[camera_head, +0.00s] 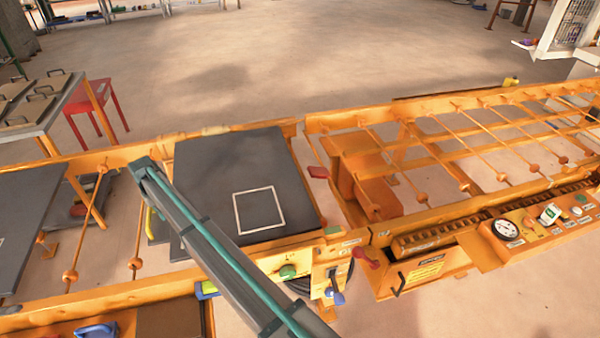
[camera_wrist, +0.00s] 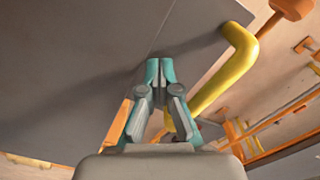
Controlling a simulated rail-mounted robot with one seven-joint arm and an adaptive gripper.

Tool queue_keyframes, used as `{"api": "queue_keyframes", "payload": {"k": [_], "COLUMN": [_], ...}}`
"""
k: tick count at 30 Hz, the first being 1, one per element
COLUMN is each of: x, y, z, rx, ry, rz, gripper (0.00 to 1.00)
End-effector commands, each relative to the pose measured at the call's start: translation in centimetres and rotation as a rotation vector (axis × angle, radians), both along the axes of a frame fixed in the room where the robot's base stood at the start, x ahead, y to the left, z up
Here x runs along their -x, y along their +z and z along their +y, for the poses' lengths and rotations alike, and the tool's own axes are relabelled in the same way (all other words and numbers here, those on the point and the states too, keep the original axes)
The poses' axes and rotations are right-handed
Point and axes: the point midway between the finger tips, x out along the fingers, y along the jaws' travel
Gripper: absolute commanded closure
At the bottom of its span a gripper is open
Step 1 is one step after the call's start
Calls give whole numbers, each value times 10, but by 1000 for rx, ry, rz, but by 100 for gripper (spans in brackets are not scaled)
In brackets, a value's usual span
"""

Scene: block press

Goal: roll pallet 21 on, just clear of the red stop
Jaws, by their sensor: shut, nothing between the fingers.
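A dark grey pallet (camera_head: 215,155) with a white square outline lies on the orange roller frame in the middle of the head view. I cannot read a number on it. A small red block (camera_head: 318,172), likely the red stop, sits just beyond the pallet's right edge. My arm crosses over the pallet's left part in the head view and hides some of it. In the wrist view my gripper (camera_wrist: 153,72) is shut and empty, with its fingertips at or very near a dark grey plate (camera_wrist: 75,65); contact is unclear. A bent yellow bar (camera_wrist: 222,78) is right of the fingers.
A second dark pallet (camera_head: 28,215) lies at the left. The roller track (camera_head: 440,150) to the right is empty. A red-knobbed lever (camera_head: 367,257), a blue handle (camera_head: 337,297) and a gauge (camera_head: 505,229) line the front. A red stool (camera_head: 92,100) stands behind left.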

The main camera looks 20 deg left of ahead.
Motion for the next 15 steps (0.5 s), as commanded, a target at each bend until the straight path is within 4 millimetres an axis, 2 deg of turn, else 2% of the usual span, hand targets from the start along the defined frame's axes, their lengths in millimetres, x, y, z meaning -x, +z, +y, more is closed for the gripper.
{"api": "queue_keyframes", "payload": {"k": [5,15], "x": [0,0], "y": [11,48], "z": [0,0], "rx": [0,-1], "ry": [0,0], "rz": [0,0], "gripper": [100,100]}}
